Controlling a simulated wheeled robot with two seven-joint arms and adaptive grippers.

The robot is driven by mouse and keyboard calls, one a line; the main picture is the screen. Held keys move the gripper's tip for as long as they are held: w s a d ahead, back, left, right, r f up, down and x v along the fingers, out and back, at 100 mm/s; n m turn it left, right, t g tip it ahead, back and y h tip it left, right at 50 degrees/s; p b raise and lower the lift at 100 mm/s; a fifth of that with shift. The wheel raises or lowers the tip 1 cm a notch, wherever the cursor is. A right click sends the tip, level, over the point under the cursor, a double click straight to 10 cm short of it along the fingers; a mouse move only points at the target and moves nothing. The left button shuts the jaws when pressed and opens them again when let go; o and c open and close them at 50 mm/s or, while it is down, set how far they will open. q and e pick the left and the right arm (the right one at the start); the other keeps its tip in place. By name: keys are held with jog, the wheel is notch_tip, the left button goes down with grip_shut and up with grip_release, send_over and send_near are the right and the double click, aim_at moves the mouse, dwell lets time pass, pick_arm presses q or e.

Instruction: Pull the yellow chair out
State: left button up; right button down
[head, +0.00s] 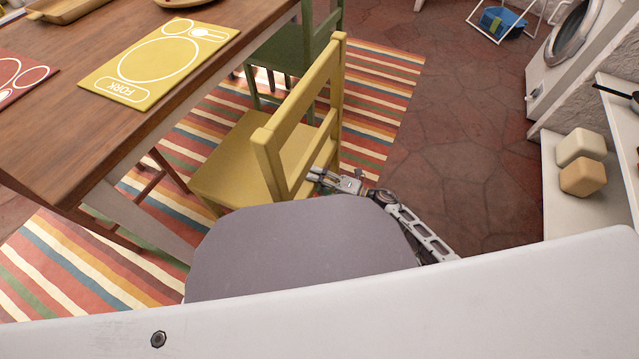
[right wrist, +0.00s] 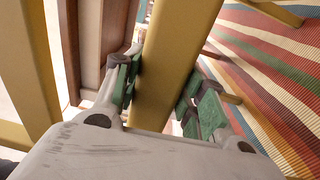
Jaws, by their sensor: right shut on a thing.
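The yellow chair (head: 238,160) stands on the striped rug beside the wooden table (head: 125,110). Its backrest faces right and its seat reaches toward the table edge. My right gripper (head: 318,178) is at the lower part of the chair's backrest. In the right wrist view my right gripper (right wrist: 158,98) has its green-padded fingers on either side of a yellow bar of the chair (right wrist: 170,65) and is shut on it. My left gripper does not show in the head view.
A green chair (head: 285,55) stands behind the yellow one. The striped rug (head: 375,95) lies under both, with open stone floor (head: 450,150) to the right. White shelves with two blocks (head: 582,162) and a white washing machine (head: 572,45) line the right side.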

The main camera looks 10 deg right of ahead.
jog(key=shift+f+b, duration=0.4)
jog(key=shift+f, duration=0.05)
dwell(0.4)
jog(key=c, duration=0.8)
grip_release()
jog(key=shift+f, duration=0.1)
jog(key=p+v, duration=0.2)
jog(key=v, duration=1)
jog(key=shift+w, duration=0.1)
